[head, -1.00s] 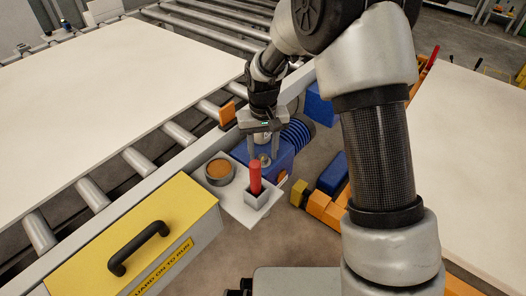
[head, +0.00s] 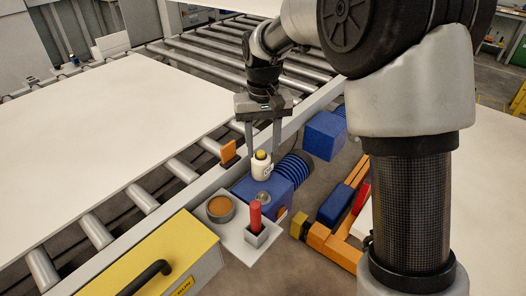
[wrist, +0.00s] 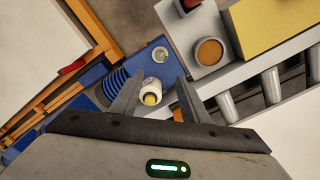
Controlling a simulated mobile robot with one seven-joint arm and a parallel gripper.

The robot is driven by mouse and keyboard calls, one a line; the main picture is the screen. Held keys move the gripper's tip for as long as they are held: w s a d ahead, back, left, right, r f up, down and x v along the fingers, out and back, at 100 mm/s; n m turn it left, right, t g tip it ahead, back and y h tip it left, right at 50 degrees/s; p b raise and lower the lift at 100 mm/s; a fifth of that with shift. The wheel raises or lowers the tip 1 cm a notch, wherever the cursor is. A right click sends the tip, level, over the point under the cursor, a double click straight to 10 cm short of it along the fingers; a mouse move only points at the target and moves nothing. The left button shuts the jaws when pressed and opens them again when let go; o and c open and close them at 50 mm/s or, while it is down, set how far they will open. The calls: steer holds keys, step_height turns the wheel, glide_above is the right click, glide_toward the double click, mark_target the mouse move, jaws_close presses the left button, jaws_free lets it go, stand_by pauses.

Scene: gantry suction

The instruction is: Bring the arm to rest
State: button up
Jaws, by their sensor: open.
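My gripper (head: 264,151) is open and empty, with its fingers pointing down above the blue machine block (head: 242,190). A small white bottle with a yellow top (head: 261,168) stands upright on the blue block, just below the fingertips. In the wrist view the bottle (wrist: 151,93) shows between the two fingers of my gripper (wrist: 155,88), and I see no finger touching it. My arm reaches in from the upper right, bent at the elbow.
A small shelf (head: 232,232) holds a round cup of brown stuff (head: 220,208) and a red-handled tool (head: 255,215) in a square holder. A yellow guard box (head: 150,255) is at the lower left. Rollers (head: 180,165) carry a large pale board (head: 110,140). An orange frame (head: 335,245) lies right.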

steer(key=shift+r, duration=0.1)
stand_by(0.3)
steer(key=s+d+r+m+t, duration=0.2)
steer(key=s+d+r+t, duration=0.2)
steer(key=s+d+r, duration=0.95)
steer(key=s+d+f+t, duration=0.2)
steer(key=s, duration=0.7)
step_height(320, 180, up, 17)
steer(key=p, duration=1.7)
steer(key=shift+s+a+r, duration=0.15)
steer(key=shift+s, duration=0.3)
